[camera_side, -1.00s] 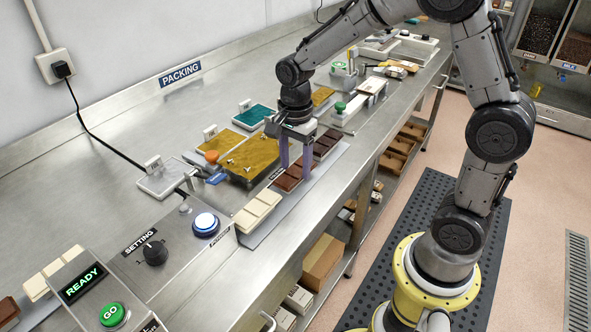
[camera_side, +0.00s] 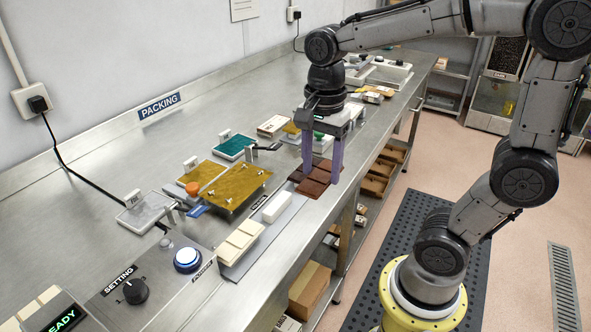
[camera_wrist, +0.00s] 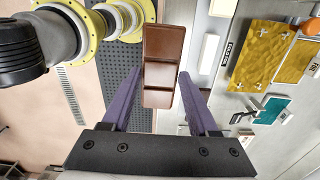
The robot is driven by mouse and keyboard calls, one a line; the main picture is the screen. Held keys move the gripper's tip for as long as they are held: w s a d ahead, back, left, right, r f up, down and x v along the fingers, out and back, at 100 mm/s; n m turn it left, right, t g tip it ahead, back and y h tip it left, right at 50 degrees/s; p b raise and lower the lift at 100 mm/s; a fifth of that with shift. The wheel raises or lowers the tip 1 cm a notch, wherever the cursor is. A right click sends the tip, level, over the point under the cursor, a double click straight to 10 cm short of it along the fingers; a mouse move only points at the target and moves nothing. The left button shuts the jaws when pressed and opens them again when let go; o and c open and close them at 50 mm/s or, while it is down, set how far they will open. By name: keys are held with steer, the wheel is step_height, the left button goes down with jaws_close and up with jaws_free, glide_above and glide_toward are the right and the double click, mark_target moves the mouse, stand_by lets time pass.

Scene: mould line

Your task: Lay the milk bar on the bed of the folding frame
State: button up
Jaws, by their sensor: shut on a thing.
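My gripper (camera_side: 321,178) is shut on the brown milk bar (camera_side: 308,184), with its purple fingers on either side. In the wrist view the bar (camera_wrist: 158,72) shows as glossy brown segments between the fingertips (camera_wrist: 160,80). It is over the far part of the grey bar tray. The exact gap below it is hard to tell. A gold plate with small pins (camera_side: 232,188), apparently the folding frame's bed, lies to the left of my gripper and looks empty. It also shows at right in the wrist view (camera_wrist: 259,55).
A cream bar (camera_side: 240,241) lies at the tray's near end, with a white block-like piece (camera_side: 277,206) beyond it. Near the gold plate are an orange knob (camera_side: 193,188), another gold panel (camera_side: 203,175) and a teal panel (camera_side: 234,147).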

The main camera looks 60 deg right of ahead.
steer(key=shift+s+r, duration=0.3)
steer(key=shift+s, duration=0.3)
steer(key=shift+s+r, duration=0.25)
steer(key=shift+s, duration=0.3)
steer(key=shift+r, duration=0.55)
steer(key=w+r, duration=0.3)
steer(key=w, duration=0.4)
glide_above(237, 184)
step_height(237, 184, down, 9)
steer(key=shift+f, duration=3.25)
steer(key=shift+f, duration=0.3)
